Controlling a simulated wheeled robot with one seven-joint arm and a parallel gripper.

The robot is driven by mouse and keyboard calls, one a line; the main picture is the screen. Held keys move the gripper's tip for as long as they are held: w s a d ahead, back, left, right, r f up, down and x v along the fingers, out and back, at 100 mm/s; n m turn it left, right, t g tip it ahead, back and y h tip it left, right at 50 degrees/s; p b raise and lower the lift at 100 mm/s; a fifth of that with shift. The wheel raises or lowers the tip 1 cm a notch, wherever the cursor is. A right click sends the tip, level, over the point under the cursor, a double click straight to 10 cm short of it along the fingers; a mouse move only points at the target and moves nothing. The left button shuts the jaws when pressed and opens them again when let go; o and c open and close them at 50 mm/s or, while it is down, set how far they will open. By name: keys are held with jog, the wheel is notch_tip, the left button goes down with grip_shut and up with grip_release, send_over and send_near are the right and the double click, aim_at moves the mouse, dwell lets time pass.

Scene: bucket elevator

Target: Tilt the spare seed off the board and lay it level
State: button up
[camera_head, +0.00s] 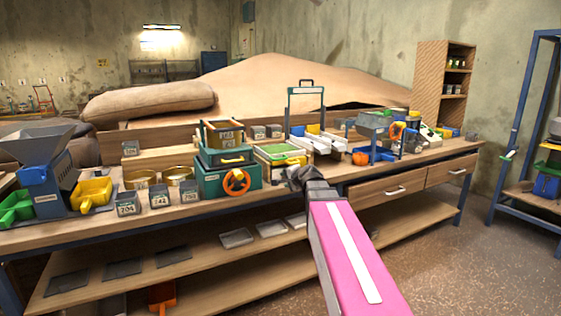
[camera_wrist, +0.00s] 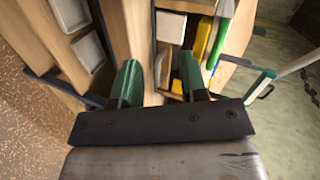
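My gripper (camera_head: 303,176) is in front of the bench's front edge, beside the green machine. In the wrist view its two green fingers (camera_wrist: 160,62) stand apart, and nothing is clearly held between them. I cannot make out the spare seed in either view. I cannot tell which object is the board. A shallow frame with a bright green surface (camera_head: 279,151) sits on the bench just behind my gripper. A green bar and a yellow part (camera_wrist: 202,38) lie beyond the right finger in the wrist view.
A green machine with an orange handwheel (camera_head: 237,181) stands left of my gripper. Small labelled bins (camera_head: 159,196) line the front edge. Flat trays lie on the lower shelf (camera_head: 205,258).

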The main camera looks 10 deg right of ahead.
aim_at(280, 159)
notch_tip(280, 159, up, 7)
jog(key=w+d+m+t, duration=0.2)
jog(key=w+m, duration=0.1)
jog(key=x, duration=1)
jog(key=shift+w+a+f, duration=0.1)
grip_shut()
